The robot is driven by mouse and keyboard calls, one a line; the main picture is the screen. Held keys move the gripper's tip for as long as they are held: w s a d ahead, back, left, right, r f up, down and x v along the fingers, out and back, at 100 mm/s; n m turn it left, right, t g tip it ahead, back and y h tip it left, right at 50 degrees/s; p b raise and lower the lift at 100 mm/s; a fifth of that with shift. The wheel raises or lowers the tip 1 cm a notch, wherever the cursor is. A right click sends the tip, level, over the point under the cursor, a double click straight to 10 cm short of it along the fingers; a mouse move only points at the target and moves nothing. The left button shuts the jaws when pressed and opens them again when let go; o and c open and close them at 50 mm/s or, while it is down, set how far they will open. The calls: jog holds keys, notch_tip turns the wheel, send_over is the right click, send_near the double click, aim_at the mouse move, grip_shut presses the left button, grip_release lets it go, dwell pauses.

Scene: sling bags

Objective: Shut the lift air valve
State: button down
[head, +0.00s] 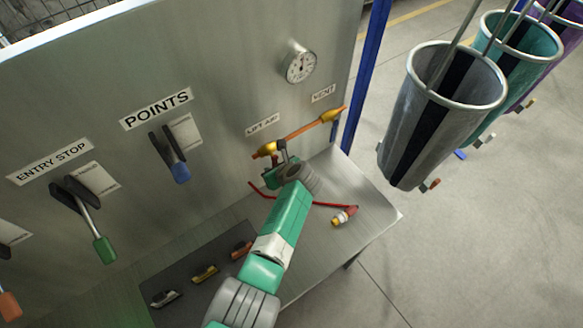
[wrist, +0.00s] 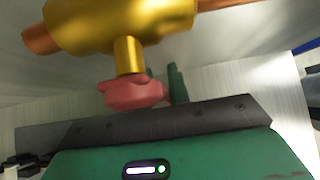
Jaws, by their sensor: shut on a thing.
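The lift air valve is a brass body (head: 265,151) on a copper pipe, below the "LIFT AIR" label (head: 262,124) on the steel panel. In the wrist view the brass body (wrist: 120,20) fills the top, with a short stem and a red handle (wrist: 132,94) beneath it. My gripper (head: 283,153) is at the valve from below and to the right. In the wrist view my gripper (wrist: 160,88) is shut on the red handle; one dark green finger shows just right of it. The handle's exact turn is hard to tell, and my wrist partly covers the valve in the head view.
A second brass valve (head: 331,116) sits right on the same pipe, under "VENT" (head: 323,93). A gauge (head: 300,66) is above. A red hose (head: 333,205) with an end fitting (head: 344,216) lies on the steel shelf (head: 375,222). Levers are left; hanging bags (head: 408,135) are right.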

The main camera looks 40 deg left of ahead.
jog(key=shift+s, duration=0.1)
dwell(0.4)
jog(key=c, duration=1.3)
grip_release()
jog(key=p+v, duration=0.3)
jog(key=v, duration=0.4)
jog(key=shift+d+r, duration=0.25)
jog(key=shift+r, duration=0.05)
